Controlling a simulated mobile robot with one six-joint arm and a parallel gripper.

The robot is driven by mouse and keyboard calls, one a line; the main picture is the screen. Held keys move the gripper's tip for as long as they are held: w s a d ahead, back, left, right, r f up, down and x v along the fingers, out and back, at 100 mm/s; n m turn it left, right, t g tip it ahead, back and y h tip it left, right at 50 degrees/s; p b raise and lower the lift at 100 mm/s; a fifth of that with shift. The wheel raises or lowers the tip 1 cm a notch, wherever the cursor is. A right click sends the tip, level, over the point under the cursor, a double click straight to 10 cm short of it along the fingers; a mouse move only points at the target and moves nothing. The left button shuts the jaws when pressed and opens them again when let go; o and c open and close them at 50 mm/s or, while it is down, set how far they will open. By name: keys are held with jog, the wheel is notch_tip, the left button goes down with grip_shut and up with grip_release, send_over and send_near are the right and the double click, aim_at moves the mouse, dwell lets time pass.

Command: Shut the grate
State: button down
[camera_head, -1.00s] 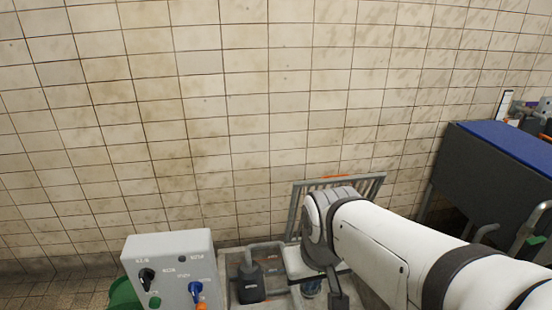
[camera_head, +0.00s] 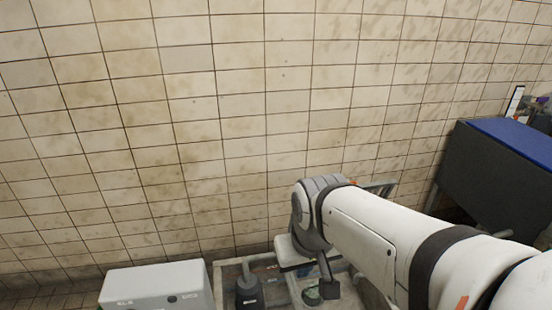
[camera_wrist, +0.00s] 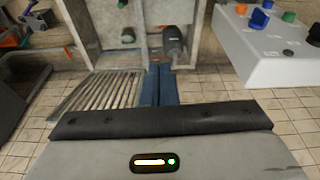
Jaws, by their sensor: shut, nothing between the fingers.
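The grate (camera_wrist: 105,90), a panel of parallel metal bars, stands open beside the pit frame (camera_wrist: 141,30) in the wrist view. In the head view only a corner of the grate (camera_head: 380,188) shows behind my arm; the rest is hidden. My gripper's blue fingers (camera_wrist: 157,84) are shut and empty, close to the right side of the grate in the wrist view. I cannot tell whether they touch it. In the head view the fingers are hidden.
A grey control box (camera_head: 158,288) with knobs, also in the wrist view (camera_wrist: 270,45), stands beside the pit. A dark pump (camera_wrist: 173,42) sits inside the pit. A dark table with a blue top (camera_head: 510,140) stands at the right. A tiled wall (camera_head: 230,110) closes the back.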

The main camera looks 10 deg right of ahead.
jog(key=w+d+f+t+b, duration=0.1)
jog(key=w+d+b, duration=0.3)
jog(key=w, duration=0.7)
jog(key=w+d+f+t+b, duration=0.1)
jog(key=w+d+f+b, duration=0.2)
jog(key=w, duration=0.7)
jog(key=w+d+t+b, duration=0.1)
jog(key=w+d+b, duration=0.35)
jog(key=w, duration=0.65)
jog(key=w+d+f+t+b, duration=0.2)
jog(key=w+d+f+b, duration=0.15)
jog(key=w+d, duration=0.6)
jog(key=shift+m, duration=0.3)
jog(key=w+f, duration=0.1)
jog(key=f, duration=0.2)
jog(key=w+f+b, duration=0.1)
jog(key=f, duration=0.2)
jog(key=w+f, duration=0.1)
jog(key=f, duration=0.2)
jog(key=shift+w+a+f+b, duration=0.1)
jog(key=shift+w+a+b, duration=0.05)
jog(key=shift+a+b, duration=0.2)
jog(key=shift+s+f, duration=0.2)
jog(key=shift+s, duration=0.3)
